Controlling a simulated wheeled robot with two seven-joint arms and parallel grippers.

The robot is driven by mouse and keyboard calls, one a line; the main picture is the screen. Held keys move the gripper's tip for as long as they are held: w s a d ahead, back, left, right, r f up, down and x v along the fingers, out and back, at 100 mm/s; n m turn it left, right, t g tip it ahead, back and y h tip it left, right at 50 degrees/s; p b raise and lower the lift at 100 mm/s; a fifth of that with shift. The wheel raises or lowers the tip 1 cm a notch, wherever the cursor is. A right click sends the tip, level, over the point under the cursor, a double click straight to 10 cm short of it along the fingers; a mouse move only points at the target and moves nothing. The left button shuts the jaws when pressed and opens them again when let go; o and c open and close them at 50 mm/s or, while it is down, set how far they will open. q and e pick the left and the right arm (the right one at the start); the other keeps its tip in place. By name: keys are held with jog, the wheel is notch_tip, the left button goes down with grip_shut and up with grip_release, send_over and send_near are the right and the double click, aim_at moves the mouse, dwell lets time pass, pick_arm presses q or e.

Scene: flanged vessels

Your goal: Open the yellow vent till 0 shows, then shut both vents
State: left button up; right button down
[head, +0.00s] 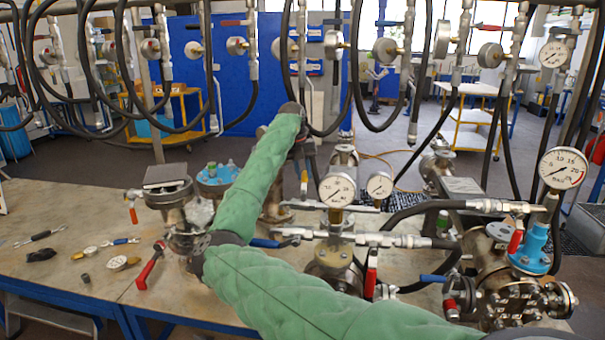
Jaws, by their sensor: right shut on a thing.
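My right arm, in a green sleeve, comes in from the lower right and bends back up to the middle. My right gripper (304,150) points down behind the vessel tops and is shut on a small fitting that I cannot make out. No yellow vent shows clearly. Two white dial gauges, a larger one (337,190) and a smaller one (380,185), stand right of the gripper. Another dial (563,168) stands at the right; its red mark is near 20. I cannot read the needles surely. My left gripper is out of view.
Flanged vessels with blue lever handles (270,242) and pipes crowd the middle and right. Black hoses (358,60) hang across the back.

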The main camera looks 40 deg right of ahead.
aim_at(303, 174)
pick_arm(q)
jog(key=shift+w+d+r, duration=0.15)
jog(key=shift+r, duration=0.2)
pick_arm(e)
jog(key=shift+s+d+m, duration=0.3)
jog(key=shift+m, duration=0.3)
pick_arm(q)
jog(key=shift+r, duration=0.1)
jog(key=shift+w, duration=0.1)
pick_arm(e)
jog(key=c, duration=1.3)
grip_release()
jog(key=shift+o, duration=0.2)
jog(key=shift+r, duration=0.1)
